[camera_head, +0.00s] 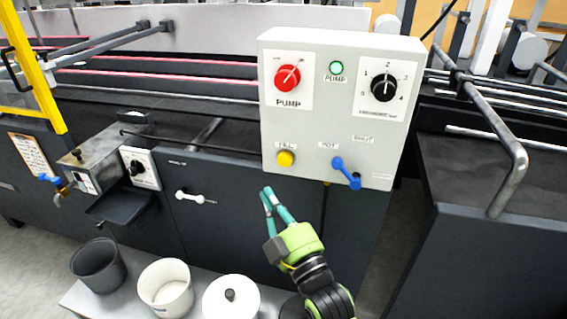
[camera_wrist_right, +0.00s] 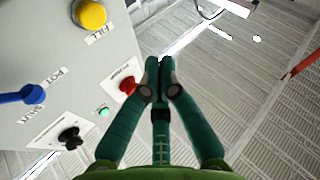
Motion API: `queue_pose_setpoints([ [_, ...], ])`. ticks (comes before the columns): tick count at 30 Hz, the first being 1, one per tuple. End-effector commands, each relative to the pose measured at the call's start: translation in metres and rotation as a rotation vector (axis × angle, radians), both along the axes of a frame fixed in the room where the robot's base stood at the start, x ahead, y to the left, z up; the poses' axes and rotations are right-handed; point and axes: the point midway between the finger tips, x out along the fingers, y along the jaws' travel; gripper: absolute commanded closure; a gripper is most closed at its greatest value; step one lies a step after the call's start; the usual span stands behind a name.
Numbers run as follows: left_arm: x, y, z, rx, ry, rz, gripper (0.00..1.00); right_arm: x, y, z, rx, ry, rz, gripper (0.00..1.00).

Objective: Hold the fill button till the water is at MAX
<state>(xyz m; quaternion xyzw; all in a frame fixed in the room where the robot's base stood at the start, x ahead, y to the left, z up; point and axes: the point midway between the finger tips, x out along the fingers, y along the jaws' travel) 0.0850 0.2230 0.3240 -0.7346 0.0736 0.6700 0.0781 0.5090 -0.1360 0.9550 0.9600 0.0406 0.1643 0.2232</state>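The fill button is a round yellow button (camera_head: 286,158) under a FILL label, low on the left of the light grey control box (camera_head: 335,125). It also shows in the right wrist view (camera_wrist_right: 90,13), at the upper left. My right gripper (camera_head: 268,192) is below and slightly left of the button in the head view, apart from it. In the right wrist view its green fingertips (camera_wrist_right: 160,64) are together with nothing between them. I cannot make out a water level or a MAX mark in either view. My left gripper is in neither view.
The box also carries a red PUMP knob (camera_head: 288,77), a green lamp (camera_head: 336,68), a black dial (camera_head: 383,87) and a blue POT/SHUT lever (camera_head: 346,172). A metal tank (camera_head: 97,158) is at left. Pots, including a white one (camera_head: 165,287), stand on a low bench.

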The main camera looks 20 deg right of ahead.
Motion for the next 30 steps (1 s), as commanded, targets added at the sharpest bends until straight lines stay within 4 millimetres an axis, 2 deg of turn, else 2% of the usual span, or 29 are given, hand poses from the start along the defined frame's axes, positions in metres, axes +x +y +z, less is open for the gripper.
queue_pose_setpoints([
  [7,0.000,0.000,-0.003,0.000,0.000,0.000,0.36,0.008,-0.005,-0.001,-0.001,0.000,0.001,1.00],
  [18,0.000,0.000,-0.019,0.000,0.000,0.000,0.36,0.050,-0.033,-0.002,-0.002,-0.001,0.000,1.00],
  [21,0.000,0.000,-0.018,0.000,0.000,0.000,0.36,0.059,-0.039,-0.001,-0.003,0.001,0.001,1.00],
  [30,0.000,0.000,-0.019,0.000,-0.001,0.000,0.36,0.073,-0.049,-0.001,0.000,0.002,0.000,1.00],
])
